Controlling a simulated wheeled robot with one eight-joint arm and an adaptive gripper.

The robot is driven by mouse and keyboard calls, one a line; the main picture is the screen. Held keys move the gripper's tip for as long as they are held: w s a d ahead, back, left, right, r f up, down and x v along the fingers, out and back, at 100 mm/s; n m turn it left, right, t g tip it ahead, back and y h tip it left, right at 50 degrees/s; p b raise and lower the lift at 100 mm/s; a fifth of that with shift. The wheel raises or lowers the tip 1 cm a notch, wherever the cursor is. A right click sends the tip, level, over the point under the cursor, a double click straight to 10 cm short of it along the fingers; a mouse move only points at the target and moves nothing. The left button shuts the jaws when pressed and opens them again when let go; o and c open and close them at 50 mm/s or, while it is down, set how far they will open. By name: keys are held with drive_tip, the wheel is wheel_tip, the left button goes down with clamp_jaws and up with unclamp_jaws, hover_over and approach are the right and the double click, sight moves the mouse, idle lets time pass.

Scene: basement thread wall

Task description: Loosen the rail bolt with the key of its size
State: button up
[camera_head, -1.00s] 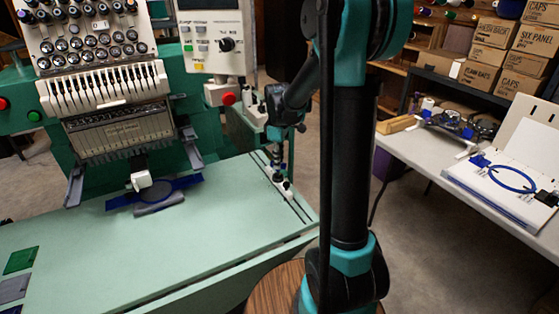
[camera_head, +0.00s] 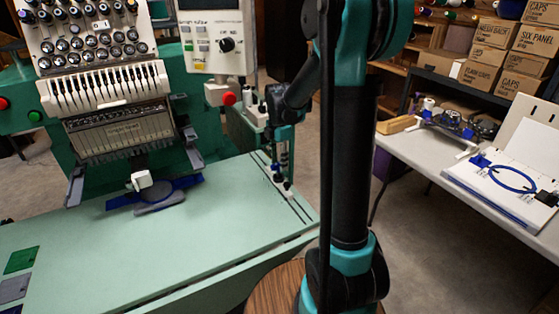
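My gripper (camera_head: 280,163) points down at the right end of the pale green machine table (camera_head: 130,250), over the dark rails (camera_head: 299,211) set in its top. The rail bolt is too small or hidden to make out there. I cannot see a key clearly, nor tell whether the gripper holds one or whether its fingers are open.
The green embroidery machine (camera_head: 110,100) stands at the left, its control panel (camera_head: 214,40) close behind my arm. A blue hoop (camera_head: 155,194) is under its head. A white side table (camera_head: 440,160) at right carries a blue ring (camera_head: 512,180) and fixtures. Boxes fill the shelf behind.

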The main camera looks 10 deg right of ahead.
drive_tip(key=shift+r, duration=0.1)
wheel_tip(320, 180, up, 12)
drive_tip(key=s+d+f+m+t, duration=0.1)
drive_tip(key=s+f+m, duration=0.4)
drive_tip(key=s+m, duration=0.2)
drive_tip(key=s+d+f+m+t, duration=0.1)
drive_tip(key=s+f+m, duration=0.5)
drive_tip(key=s+m, duration=0.1)
drive_tip(key=s+d+f+m+t, duration=0.2)
drive_tip(key=s+f+m, duration=0.3)
drive_tip(key=s+m, duration=0.3)
drive_tip(key=shift+f+m, duration=0.25)
drive_tip(key=shift+m, duration=0.25)
drive_tip(key=shift+w+d, duration=0.1)
drive_tip(key=shift+d, duration=0.1)
